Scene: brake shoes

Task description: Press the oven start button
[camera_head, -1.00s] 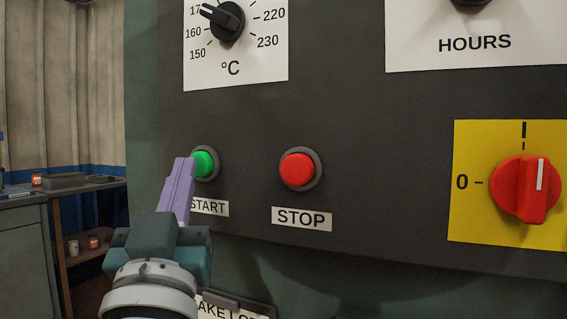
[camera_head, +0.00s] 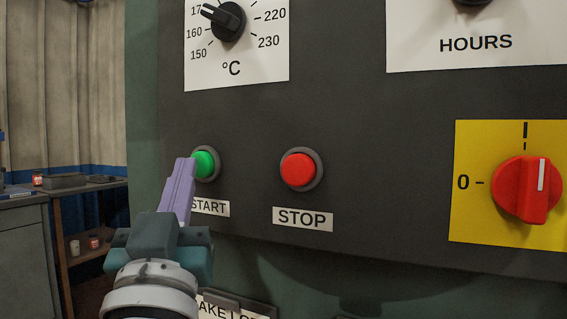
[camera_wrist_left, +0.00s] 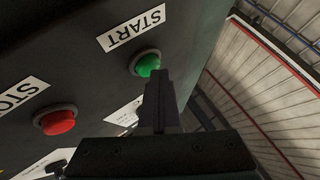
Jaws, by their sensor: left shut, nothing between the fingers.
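The green start button (camera_head: 206,163) sits in a grey ring on the dark oven panel, above the START label (camera_head: 210,207). My left gripper (camera_head: 187,163) is shut and empty, its purple fingers pointing up at the button's left side. The fingertips overlap the button's left edge in the head view; whether they touch it I cannot tell. In the left wrist view the green button (camera_wrist_left: 147,63) shows just beyond the dark fingertips (camera_wrist_left: 158,74), partly covered by them. My right gripper is not in view.
The red stop button (camera_head: 298,170) is to the right, above its STOP label (camera_head: 303,217). A temperature knob (camera_head: 224,20) is above, and a red rotary switch (camera_head: 526,189) on a yellow plate is at the far right. A workbench (camera_head: 30,198) stands at the left behind.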

